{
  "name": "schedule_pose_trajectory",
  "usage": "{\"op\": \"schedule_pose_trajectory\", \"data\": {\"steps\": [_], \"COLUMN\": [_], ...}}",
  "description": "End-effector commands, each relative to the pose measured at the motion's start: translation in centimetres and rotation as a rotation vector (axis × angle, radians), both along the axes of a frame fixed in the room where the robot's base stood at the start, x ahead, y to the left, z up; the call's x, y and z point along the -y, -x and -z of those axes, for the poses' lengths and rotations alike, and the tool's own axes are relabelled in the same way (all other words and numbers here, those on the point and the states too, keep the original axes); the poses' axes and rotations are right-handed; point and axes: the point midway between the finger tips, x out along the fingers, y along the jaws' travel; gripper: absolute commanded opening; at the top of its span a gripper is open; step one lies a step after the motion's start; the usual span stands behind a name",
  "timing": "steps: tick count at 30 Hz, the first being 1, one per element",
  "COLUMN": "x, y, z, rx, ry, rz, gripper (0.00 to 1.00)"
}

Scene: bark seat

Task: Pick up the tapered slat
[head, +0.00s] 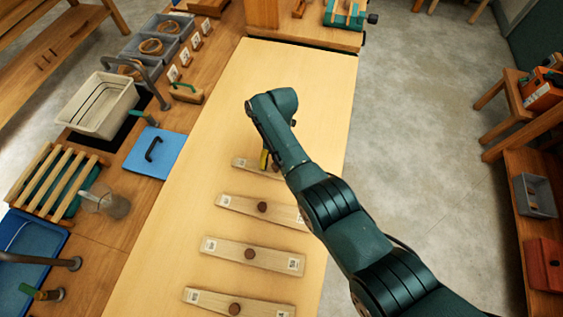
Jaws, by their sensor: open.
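Several pale wooden slats lie crosswise in a row on the long light table (300,75), each bearing printed labels. The farthest slat (243,163) is partly hidden by my gripper and arm. Nearer ones are a second slat (235,203), a third slat (225,248) and the nearest slat (210,298); each of these three has a round dark knob in the middle. I cannot tell for sure which one is the tapered slat. My gripper (265,160) points down at the farthest slat, open; whether it touches the slat is hidden.
Left of the table is a wooden bench with a blue board (150,165), a glass jar (105,202), a cream tub (98,110) and a slatted rack (50,185). A wooden box stands at the table's far end. The far half of the table is clear.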

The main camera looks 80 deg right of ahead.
Motion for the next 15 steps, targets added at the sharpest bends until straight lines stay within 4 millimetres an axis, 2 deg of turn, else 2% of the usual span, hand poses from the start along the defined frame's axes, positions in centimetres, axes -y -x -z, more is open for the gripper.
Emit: {"op": "schedule_pose_trajectory", "data": {"steps": [2, 3, 12, 15], "x": [0.02, 0.02, 0.03, 0.02], "y": [0.01, 0.01, 0.03, 0.03], "z": [-0.03, -0.03, -0.04, -0.05], "rx": [0.0, 0.0, 0.0, 0.0], "ry": [0.0, 0.0, -0.001, -0.001], "rz": [0.0, 0.0, 0.001, 0.001], "gripper": [0.59, 0.55, 0.0, 0.0]}}
